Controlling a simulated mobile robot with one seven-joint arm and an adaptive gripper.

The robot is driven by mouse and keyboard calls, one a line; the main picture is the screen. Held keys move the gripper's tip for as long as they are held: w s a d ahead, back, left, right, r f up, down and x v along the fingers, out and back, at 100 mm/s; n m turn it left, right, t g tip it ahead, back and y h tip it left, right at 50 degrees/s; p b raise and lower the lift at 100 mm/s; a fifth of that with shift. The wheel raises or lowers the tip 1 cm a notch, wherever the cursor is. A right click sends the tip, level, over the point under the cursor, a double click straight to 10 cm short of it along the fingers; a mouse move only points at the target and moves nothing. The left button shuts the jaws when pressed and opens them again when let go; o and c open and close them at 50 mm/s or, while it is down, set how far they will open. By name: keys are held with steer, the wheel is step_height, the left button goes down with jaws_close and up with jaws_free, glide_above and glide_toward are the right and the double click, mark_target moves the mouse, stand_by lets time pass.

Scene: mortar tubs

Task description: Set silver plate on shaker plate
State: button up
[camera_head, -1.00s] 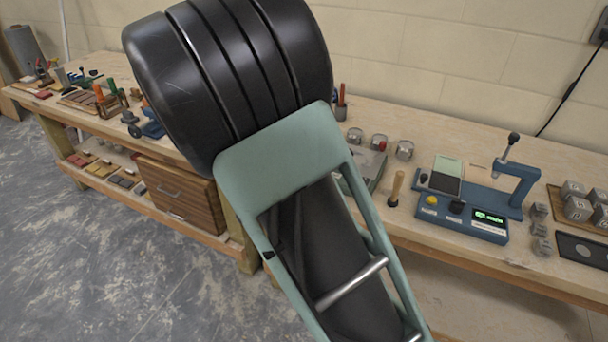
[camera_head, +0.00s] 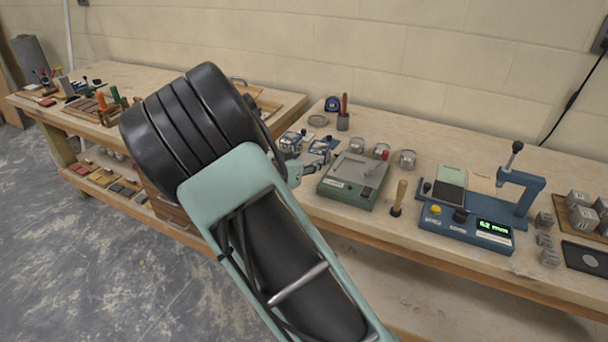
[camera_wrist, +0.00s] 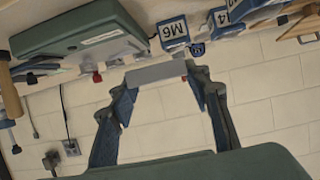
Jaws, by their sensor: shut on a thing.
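My gripper (camera_wrist: 160,92) is shut on a flat grey silver plate (camera_wrist: 157,73), which spans between its blue fingertips in the wrist view. In the head view my arm hides most of the gripper, and the plate cannot be made out there. A green box-shaped device (camera_head: 342,192) with a grey flat top (camera_head: 359,167), which looks like the shaker and its plate, stands on the bench just right of my gripper. The green device (camera_wrist: 80,28) also shows upside down at the upper left of the wrist view. The plate is apart from it.
Several metal tubs (camera_head: 407,159) stand behind the green device. A wooden-handled tool (camera_head: 399,195) stands to its right, then a blue gauge (camera_head: 465,220) with a lit display. Blue labelled blocks (camera_wrist: 172,30) are near the gripper. Metal cubes (camera_head: 583,217) lie at far right.

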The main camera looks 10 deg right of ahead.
glide_above(304, 179)
steer(key=f, duration=0.4)
steer(key=s+f, duration=0.1)
steer(key=f, duration=0.1)
steer(key=shift+b, duration=0.3)
steer(key=shift+w+f, duration=0.2)
steer(key=shift+f, duration=0.4)
steer(key=shift+w+f, duration=0.2)
steer(key=shift+f, duration=0.8)
steer(key=shift+f, duration=0.3)
steer(key=o, duration=1.3)
steer(key=shift+b, duration=0.3)
